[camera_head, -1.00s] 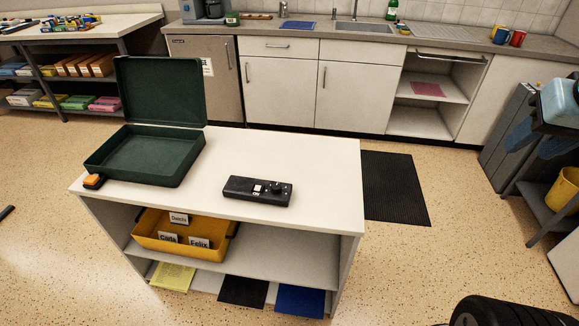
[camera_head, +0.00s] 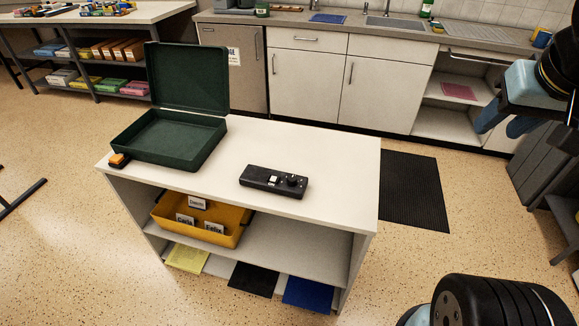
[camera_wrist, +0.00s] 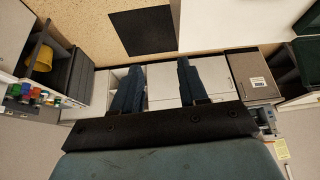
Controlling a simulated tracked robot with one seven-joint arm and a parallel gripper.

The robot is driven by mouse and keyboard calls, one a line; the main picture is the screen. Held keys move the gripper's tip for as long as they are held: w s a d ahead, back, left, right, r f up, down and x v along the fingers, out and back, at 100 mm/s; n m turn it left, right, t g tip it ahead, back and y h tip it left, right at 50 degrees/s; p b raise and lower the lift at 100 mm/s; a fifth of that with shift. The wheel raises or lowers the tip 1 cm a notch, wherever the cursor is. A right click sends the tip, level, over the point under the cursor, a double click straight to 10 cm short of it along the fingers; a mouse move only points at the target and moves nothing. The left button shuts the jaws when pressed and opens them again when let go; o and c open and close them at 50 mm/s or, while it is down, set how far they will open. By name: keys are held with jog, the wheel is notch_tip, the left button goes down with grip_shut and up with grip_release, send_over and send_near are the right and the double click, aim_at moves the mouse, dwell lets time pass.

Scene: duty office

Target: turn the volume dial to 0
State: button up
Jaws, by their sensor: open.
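A black control box (camera_head: 273,182) lies on the white shelf table, near its front edge. It has a white switch (camera_head: 273,180) and a round black dial (camera_head: 293,180) near its right end. The dial's setting is too small to read. My gripper (camera_head: 497,130) is at the upper right of the head view, well to the right of the box and apart from it. In the wrist view (camera_wrist: 158,85) its two blue fingers stand apart with nothing between them. The control box is not visible in the wrist view.
An open green case (camera_head: 168,138) and a small orange-topped item (camera_head: 118,160) are on the table's left part. A yellow tray (camera_head: 203,222) with name cards sits on the shelf below. The table top (camera_head: 345,178) right of the box is clear. A black mat (camera_head: 414,190) lies beyond.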

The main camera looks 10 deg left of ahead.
jog(key=shift+a, duration=0.1)
jog(key=w+a+f+g, duration=0.1)
jog(key=w+a, duration=0.5)
jog(key=w, duration=0.2)
jog(key=m+g, duration=0.3)
jog(key=g, duration=0.2)
send_over(292, 178)
notch_tip(292, 178, down, 21)
notch_tip(292, 178, down, 14)
jog(key=shift+w+r, duration=0.1)
jog(key=c, duration=0.8)
